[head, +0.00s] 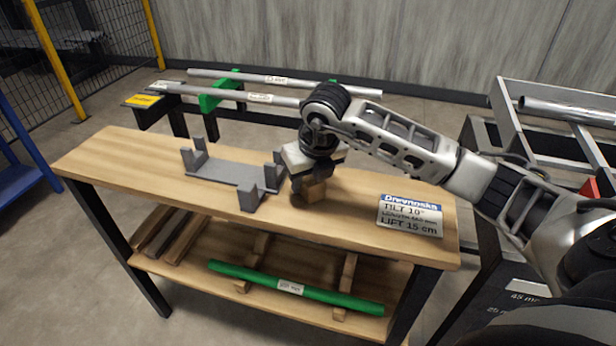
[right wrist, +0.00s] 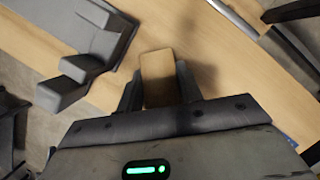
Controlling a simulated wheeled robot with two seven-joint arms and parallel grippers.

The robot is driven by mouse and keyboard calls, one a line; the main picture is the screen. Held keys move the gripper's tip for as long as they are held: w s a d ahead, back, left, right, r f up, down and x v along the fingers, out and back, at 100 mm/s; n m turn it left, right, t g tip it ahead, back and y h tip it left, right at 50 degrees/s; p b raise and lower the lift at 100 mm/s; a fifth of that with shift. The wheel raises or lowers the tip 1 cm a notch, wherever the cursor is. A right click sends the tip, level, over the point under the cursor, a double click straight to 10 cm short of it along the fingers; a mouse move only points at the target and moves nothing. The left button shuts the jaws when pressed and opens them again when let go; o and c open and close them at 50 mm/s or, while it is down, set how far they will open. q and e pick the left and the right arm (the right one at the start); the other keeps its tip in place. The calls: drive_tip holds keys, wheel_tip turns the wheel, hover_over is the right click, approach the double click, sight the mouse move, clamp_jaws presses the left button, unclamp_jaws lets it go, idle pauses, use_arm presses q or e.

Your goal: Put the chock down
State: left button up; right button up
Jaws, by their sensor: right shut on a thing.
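The chock (head: 312,190) is a small brown wooden block at the middle of the wooden table (head: 370,190), just right of the grey cradle. It shows between the fingers in the right wrist view (right wrist: 158,78). My right gripper (head: 308,184) points down and is shut on the chock. The gripper and wrist hide its top in the head view. I cannot tell whether its underside touches the table. My left gripper is not in view.
A grey cradle (head: 228,173) with upright posts stands left of the chock. A sign (head: 410,215) lies on the table's right end. A green tube (head: 290,287) lies on the lower shelf. Metal rods (head: 255,97) rest behind the table. The table's left end is clear.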

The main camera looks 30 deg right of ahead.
drive_tip(key=shift+f, duration=0.2)
drive_tip(key=o, duration=1)
drive_tip(key=shift+r, duration=0.1)
